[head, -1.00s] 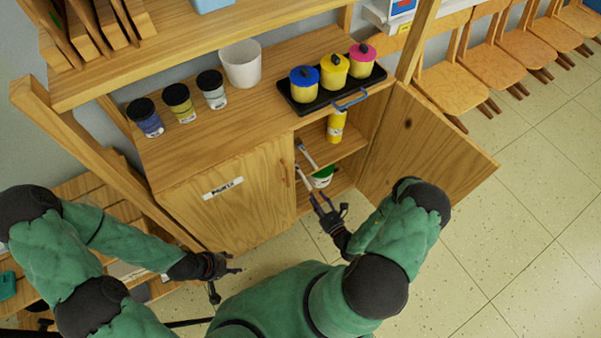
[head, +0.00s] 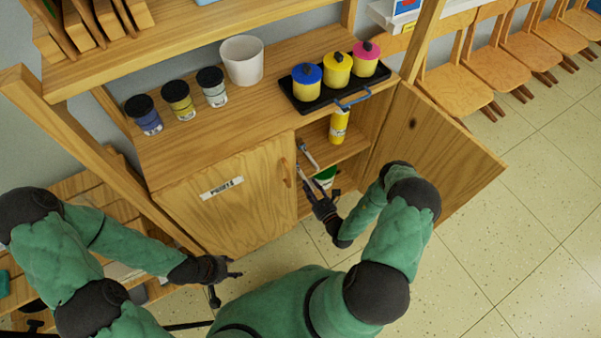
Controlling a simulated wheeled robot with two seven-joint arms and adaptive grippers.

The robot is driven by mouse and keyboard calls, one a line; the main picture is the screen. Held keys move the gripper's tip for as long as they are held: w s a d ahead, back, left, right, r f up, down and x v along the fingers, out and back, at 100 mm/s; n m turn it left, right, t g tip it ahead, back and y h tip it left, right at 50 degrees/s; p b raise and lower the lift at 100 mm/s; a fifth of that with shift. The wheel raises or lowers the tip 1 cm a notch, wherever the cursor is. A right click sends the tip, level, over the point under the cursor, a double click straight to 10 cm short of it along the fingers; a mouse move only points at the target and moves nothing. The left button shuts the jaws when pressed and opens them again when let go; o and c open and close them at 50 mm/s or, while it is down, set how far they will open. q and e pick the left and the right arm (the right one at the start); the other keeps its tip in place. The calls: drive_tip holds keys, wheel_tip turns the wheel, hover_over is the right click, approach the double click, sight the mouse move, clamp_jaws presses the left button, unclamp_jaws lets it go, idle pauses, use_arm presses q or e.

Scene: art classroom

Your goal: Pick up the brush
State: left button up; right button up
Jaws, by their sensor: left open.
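A brush (head: 308,157) with a pale, slim shape leans in the open right side of the wooden cabinet, at the shelf. Its lower part is hidden behind my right gripper. My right gripper (head: 321,194) is at the cabinet opening, close to the brush's lower end. Its fingers are small and dark, and I cannot tell whether they touch or hold the brush. My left gripper (head: 227,288) is open and empty, low in front of the cabinet's closed left door, apart from the brush.
A green and white container (head: 325,177) stands just behind my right gripper. A yellow bottle (head: 339,126) is on the shelf above. The open cabinet door (head: 435,150) stands to the right. A black tray (head: 297,103) with three coloured pots, several jars and a white bucket (head: 242,61) are on top.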

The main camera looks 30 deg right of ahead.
clamp_jaws()
drive_tip(key=shift+r, duration=0.15)
